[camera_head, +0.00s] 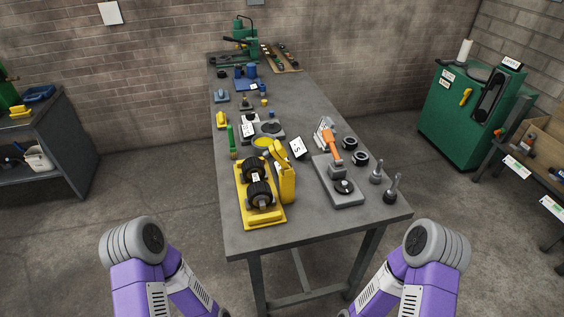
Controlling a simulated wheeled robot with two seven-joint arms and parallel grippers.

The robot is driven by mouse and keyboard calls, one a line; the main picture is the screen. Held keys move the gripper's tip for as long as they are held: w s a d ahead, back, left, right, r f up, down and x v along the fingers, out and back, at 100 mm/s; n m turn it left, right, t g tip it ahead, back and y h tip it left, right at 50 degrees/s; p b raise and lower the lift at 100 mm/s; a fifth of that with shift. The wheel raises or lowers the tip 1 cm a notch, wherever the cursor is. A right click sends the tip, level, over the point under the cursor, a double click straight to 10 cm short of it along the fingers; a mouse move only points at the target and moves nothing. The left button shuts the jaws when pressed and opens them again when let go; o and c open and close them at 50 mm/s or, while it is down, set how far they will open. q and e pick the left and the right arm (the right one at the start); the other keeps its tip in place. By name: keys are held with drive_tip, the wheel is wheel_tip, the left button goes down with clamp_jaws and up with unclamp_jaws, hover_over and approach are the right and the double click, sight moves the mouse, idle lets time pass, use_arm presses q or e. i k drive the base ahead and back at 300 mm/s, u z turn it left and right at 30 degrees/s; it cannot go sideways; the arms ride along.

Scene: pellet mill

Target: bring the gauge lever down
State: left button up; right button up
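A grey flat-based device (349,198) sits at the near right of the table. An orange lever (331,139) stands raised at its back, above a round black part (343,186) on the base. It looks like the gauge, though I cannot read a label that says so. Beside it on the left is a yellow stand (262,219) with black rollers (259,193) and an upright yellow arm (285,178). Both my arms show only as purple and grey links at the bottom corners, away from the table. Neither gripper is in view.
The grey table (301,228) has bare room along its near edge. Two dark rings (361,158) and two upright metal pins (391,193) stand right of the orange lever. A small tilted sign (298,148) stands to its left. A green cabinet (462,115) is at the right.

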sight(277, 150)
drive_tip(key=z, duration=0.45)
drive_tip(key=i, duration=0.5)
drive_tip(key=u, duration=1.3)
